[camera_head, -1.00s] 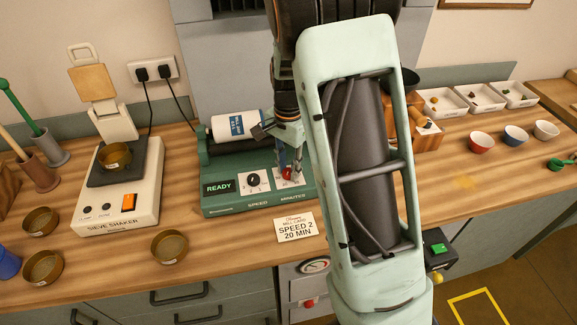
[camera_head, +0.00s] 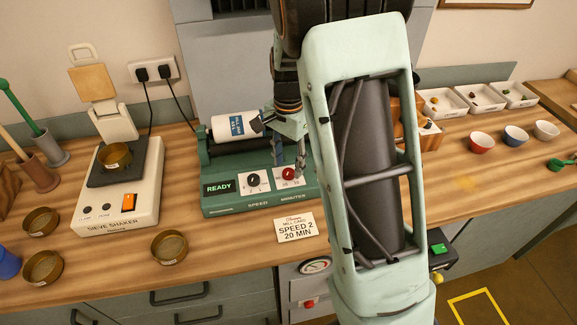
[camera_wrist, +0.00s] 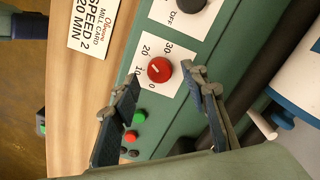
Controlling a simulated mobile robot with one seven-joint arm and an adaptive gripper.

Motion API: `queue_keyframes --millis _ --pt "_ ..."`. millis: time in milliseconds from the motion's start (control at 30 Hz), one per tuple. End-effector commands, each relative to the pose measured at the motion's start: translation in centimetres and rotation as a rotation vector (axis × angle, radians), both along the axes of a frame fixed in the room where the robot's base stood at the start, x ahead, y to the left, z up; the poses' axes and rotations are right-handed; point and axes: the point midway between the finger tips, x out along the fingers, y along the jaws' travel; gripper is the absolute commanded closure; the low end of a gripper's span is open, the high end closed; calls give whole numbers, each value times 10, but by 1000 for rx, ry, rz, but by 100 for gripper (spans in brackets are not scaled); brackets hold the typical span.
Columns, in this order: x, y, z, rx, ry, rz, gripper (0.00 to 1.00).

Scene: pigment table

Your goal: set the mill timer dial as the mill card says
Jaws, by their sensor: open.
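The mill timer dial is a red knob (camera_head: 289,174) on the white MINUTES plate of the green mill (camera_head: 225,204). In the wrist view the red knob (camera_wrist: 159,70) sits between the 0, 20 and 30 marks. Its pale pointer line seems to lean toward the 20 side; the exact reading is unclear. The mill card (camera_head: 296,228) lies on the table in front and reads SPEED 2, 20 MIN; it also shows in the wrist view (camera_wrist: 93,26). My gripper (camera_head: 289,163) is open, its fingers on either side of the red knob and apart from it.
The black speed dial (camera_head: 253,180) is just left of the timer dial, and the display (camera_head: 218,188) reads READY. A white labelled jar (camera_head: 236,126) lies on the mill. Green and red buttons (camera_wrist: 135,124) are near the fingers. The sieve shaker (camera_head: 120,200) stands left.

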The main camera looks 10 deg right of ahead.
Motion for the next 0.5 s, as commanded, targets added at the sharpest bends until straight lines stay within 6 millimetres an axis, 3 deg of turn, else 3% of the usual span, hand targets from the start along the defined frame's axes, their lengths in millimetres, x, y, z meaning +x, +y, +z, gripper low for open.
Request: queue_keyframes --millis 300,500 --pt "2 0 69 -1 -6 0 59" --pt "1 0 94 0 -2 0 59"
